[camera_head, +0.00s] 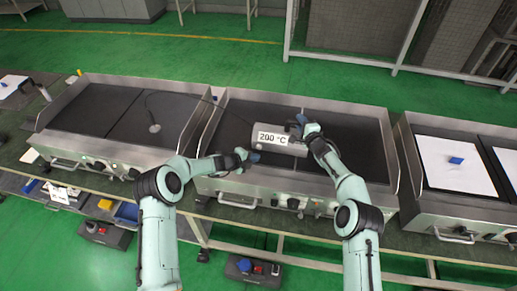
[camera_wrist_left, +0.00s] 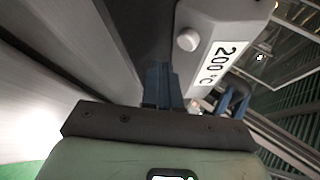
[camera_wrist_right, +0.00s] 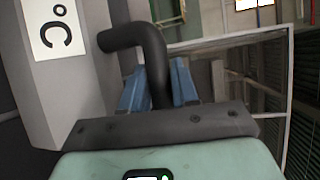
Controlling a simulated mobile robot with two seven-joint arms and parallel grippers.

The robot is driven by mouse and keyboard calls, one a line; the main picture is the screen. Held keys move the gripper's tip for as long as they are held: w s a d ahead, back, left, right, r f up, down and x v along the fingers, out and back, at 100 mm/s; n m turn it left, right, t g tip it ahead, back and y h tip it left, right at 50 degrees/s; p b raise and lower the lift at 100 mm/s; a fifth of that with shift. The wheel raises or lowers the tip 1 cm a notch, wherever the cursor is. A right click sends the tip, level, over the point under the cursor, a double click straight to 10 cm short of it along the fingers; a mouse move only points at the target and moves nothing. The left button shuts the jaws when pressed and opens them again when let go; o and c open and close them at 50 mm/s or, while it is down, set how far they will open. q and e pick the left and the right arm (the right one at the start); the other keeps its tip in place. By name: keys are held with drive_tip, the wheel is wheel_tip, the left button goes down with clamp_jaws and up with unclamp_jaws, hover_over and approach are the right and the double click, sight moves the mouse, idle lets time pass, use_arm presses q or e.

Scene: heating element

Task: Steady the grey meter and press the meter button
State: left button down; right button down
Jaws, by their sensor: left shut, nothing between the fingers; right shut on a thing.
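The grey meter (camera_head: 270,138) shows a "200 °C" label and is over the middle griddle. In the left wrist view the meter (camera_wrist_left: 207,18) appears tilted, with a round pale meter button (camera_wrist_left: 188,40) on its end face. My right gripper (camera_head: 303,122) is shut on the meter's black bent handle, and the right wrist view shows this handle (camera_wrist_right: 150,50) between the blue fingers. My left gripper (camera_head: 253,156) is shut and empty, close to the meter's lower left. Its blue fingertips (camera_wrist_left: 163,70) appear just short of the button; contact cannot be told.
A round probe (camera_head: 154,128) lies on the left griddle (camera_head: 95,112), with a thin cable running towards the meter. The middle griddle (camera_head: 355,135) has a raised steel rim. The right griddle carries a white sheet (camera_head: 452,170) with a blue object (camera_head: 456,160).

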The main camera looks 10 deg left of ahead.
use_arm(q)
drive_tip(key=shift+s, duration=1.7)
use_arm(e)
drive_tip(key=c, duration=0.8)
unclamp_jaws()
